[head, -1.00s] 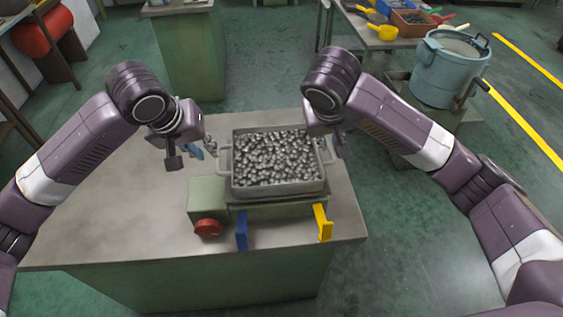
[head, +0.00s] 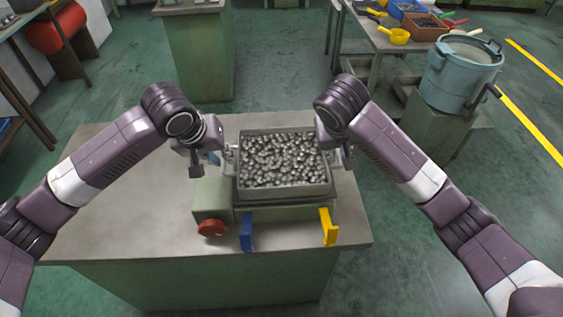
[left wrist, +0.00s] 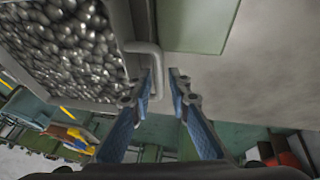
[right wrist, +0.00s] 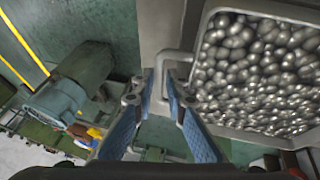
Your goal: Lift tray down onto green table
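The grey metal tray (head: 286,193) is full of shiny rounded metal pieces. It rests level on a green fixture (head: 213,198) on the green-sided, grey-topped table (head: 120,200). My left gripper (head: 229,158) is at the tray's left handle. In the left wrist view its fingers (left wrist: 165,88) are apart, one on each side of the handle bar (left wrist: 157,62). My right gripper (head: 346,156) is at the right handle. In the right wrist view its fingers (right wrist: 161,88) are apart, on either side of the handle bar (right wrist: 164,62). Contact with the handles cannot be told.
A red knob (head: 212,228), a blue bracket (head: 246,232) and a yellow bracket (head: 328,227) stick out at the fixture's front. The table top is clear to the left. A blue bucket (head: 458,75) stands behind right; another green-sided table (head: 203,60) stands behind.

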